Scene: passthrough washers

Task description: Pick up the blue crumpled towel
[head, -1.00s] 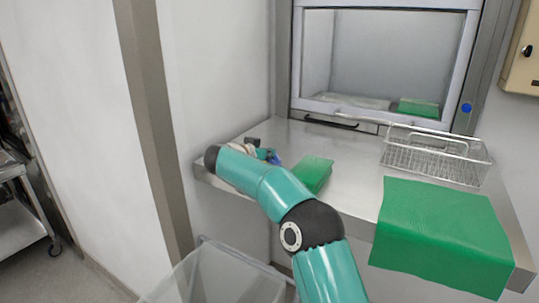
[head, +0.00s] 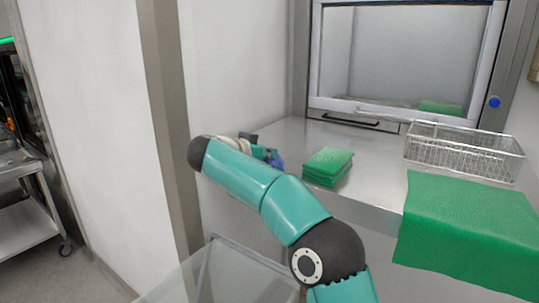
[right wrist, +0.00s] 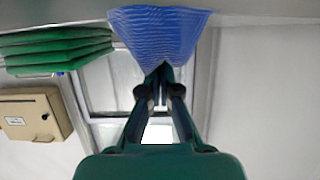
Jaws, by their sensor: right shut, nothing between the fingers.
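The blue crumpled towel (right wrist: 160,32) fills the top middle of the right wrist view. In the head view only a small blue patch of it (head: 279,163) shows on the steel counter, the rest hidden behind my right arm and gripper. My right gripper (right wrist: 162,70) is shut, with its fingertips together right at the towel's edge and nothing between them; whether they touch it I cannot tell. In the head view this gripper (head: 270,155) is small and partly covered by my wrist. My left gripper is not in view.
A stack of folded green towels (head: 327,166) lies just right of the blue towel. A wire basket (head: 465,155) and a draped green cloth (head: 470,230) are farther right on the steel counter (head: 375,180). A clear bin (head: 240,280) stands below the front edge.

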